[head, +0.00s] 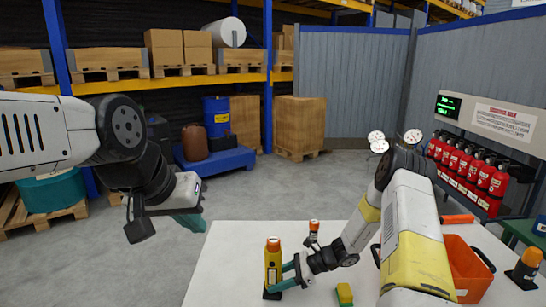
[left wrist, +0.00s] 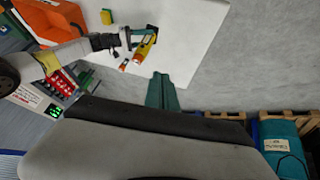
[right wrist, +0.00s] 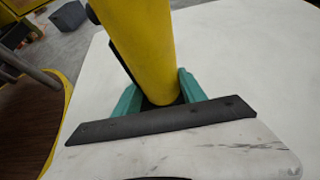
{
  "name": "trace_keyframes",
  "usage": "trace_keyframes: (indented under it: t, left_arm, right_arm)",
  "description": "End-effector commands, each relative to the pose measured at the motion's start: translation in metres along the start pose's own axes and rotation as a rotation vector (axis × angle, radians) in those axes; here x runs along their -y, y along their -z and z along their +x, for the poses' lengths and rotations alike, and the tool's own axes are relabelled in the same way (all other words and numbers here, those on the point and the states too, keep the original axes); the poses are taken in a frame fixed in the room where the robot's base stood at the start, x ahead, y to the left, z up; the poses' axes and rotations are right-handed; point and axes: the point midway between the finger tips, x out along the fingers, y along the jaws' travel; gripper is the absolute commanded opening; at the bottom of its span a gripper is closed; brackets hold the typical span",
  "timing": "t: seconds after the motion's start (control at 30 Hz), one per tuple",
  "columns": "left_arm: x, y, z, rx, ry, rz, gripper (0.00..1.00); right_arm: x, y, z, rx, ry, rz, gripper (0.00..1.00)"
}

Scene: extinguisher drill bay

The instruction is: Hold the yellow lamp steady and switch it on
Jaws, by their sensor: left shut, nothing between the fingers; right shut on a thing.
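The yellow lamp (head: 273,259), with an orange top and a dark base, stands upright at the near left of the white table. My right gripper (head: 281,279) is shut around its lower body. In the right wrist view the yellow body (right wrist: 147,45) fills the space between the teal fingers (right wrist: 160,92). The lamp also shows in the left wrist view (left wrist: 147,47). My left gripper (head: 188,222) is shut and empty, raised to the left of the lamp and apart from it. Its closed fingers show in the left wrist view (left wrist: 162,92).
On the white table (head: 235,240) are a small orange-topped item (head: 313,228) behind the lamp, a yellow-green block (head: 344,293) and an orange bin (head: 470,262). Another orange-topped black item (head: 525,268) stands at the far right. Red extinguishers (head: 468,165) line the rack behind.

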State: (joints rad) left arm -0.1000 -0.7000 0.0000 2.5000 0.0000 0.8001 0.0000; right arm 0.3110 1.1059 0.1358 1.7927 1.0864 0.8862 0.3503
Motion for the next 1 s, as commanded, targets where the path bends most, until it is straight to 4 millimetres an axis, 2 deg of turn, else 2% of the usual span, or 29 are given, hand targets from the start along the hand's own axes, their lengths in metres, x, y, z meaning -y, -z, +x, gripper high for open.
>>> trace_keyframes:
  t: [0.57, 0.77, 1.0]
  left_arm:
    - [-0.001, -0.002, 0.004, 0.023, -0.005, -0.003, 0.00]
    - [-0.008, -0.022, 0.035, 0.193, -0.059, -0.029, 0.00]
    - [-0.029, -0.061, 0.080, 0.490, -0.224, -0.108, 0.00]
  right_arm:
    - [0.000, 0.000, 0.000, 0.000, 0.001, -0.001, 0.13]
    - [0.000, 0.000, 0.000, 0.001, 0.000, -0.001, 0.13]
    - [0.000, -0.001, 0.000, 0.001, 0.001, -0.001, 0.13]
